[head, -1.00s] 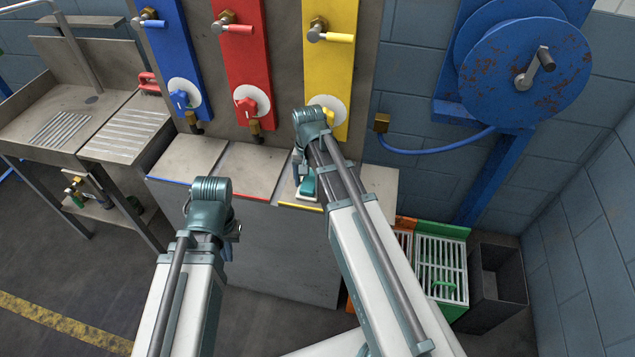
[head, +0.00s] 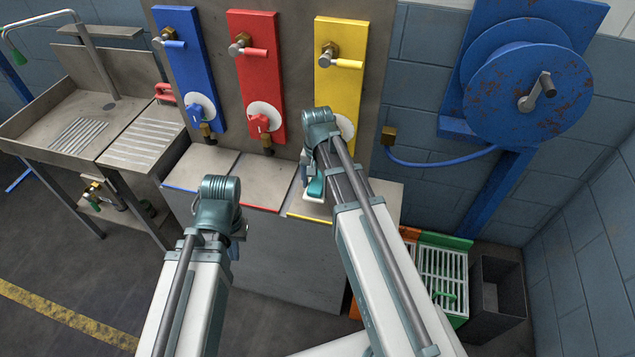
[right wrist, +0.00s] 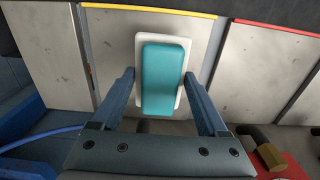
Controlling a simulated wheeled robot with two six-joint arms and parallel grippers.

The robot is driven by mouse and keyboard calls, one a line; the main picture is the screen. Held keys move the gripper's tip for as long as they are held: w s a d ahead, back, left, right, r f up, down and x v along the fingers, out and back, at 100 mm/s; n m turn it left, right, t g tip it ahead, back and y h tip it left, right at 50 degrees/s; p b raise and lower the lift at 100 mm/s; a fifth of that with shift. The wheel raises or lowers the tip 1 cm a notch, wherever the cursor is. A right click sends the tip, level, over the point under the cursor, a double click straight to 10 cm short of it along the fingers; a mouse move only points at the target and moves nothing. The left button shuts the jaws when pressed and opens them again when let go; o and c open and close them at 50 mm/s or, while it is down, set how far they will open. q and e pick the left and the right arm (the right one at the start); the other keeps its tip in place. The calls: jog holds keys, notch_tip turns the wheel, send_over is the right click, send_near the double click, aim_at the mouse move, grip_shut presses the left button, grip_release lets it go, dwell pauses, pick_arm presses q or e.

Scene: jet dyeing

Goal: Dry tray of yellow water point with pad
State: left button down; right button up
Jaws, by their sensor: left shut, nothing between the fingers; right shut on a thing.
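The yellow water point is a yellow panel (head: 338,88) with a brass valve. Its tray (right wrist: 115,50) is grey with a yellow front edge; it also shows in the head view (head: 297,207). The pad (right wrist: 163,78) has a teal grip and a white base. It is over the tray, close to the yellow edge; I cannot tell whether it touches. My right gripper (right wrist: 161,92) is shut on the teal grip. In the head view my right arm hides part of the pad (head: 316,188). My left gripper (head: 237,236) is shut and empty, in front of the blue and red trays. I cannot make out water.
The red tray (head: 262,185) and blue tray (head: 203,165) adjoin on the left, below red and blue panels with taps. A steel sink (head: 75,105) is at the far left. A hose reel (head: 525,90) and a green-edged grate (head: 440,270) are on the right.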

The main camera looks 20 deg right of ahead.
jog(key=shift+r, duration=0.4)
notch_tip(320, 180, up, 3)
jog(key=p, duration=0.3)
jog(key=shift+s+f, duration=0.1)
dwell(0.4)
